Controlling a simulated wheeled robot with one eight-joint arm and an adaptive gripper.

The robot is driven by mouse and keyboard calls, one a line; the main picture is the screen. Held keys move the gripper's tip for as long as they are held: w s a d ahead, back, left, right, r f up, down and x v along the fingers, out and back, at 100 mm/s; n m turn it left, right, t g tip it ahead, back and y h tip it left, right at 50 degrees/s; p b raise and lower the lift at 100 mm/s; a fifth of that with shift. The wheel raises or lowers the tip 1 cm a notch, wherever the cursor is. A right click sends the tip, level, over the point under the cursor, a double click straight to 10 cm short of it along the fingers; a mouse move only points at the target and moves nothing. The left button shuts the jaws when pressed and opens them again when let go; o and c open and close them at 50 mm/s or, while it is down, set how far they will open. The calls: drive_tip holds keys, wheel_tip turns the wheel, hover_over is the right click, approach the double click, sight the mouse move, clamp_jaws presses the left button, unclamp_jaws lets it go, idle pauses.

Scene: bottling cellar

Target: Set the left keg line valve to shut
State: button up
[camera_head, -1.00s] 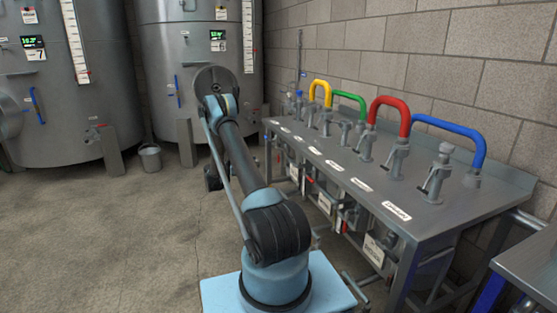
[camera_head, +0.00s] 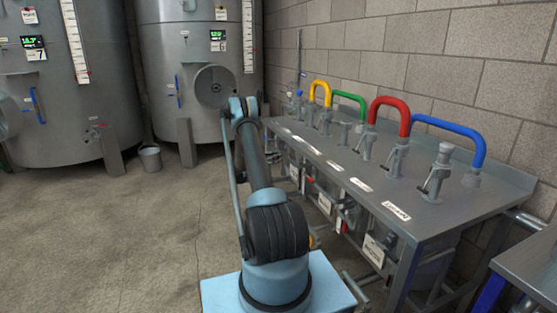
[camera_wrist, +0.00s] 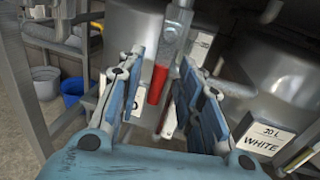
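In the wrist view, a red valve handle (camera_wrist: 158,84) hangs down below a grey metal valve body (camera_wrist: 176,22), tilted slightly. My gripper (camera_wrist: 160,75) is open, with one blue finger on each side of the handle in the picture. I see no clear contact, and the depth between the fingertips and the handle is hard to judge. In the head view, my gripper is hidden behind my arm. Small red parts (camera_head: 309,180) show under the bench there. I cannot tell from the frames which keg line this valve belongs to.
Steel kegs (camera_wrist: 285,72) stand behind the valve, one with a "20 L WHITE" label (camera_wrist: 266,139). A bench leg (camera_wrist: 24,75) and a blue bucket (camera_wrist: 72,88) are at left. The bench top (camera_head: 340,165) carries coloured hoses. Open floor (camera_head: 110,230) lies left.

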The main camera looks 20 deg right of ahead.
drive_tip(key=shift+x, duration=1.2)
drive_tip(key=shift+c, duration=0.3)
clamp_jaws()
drive_tip(key=shift+d, duration=0.1)
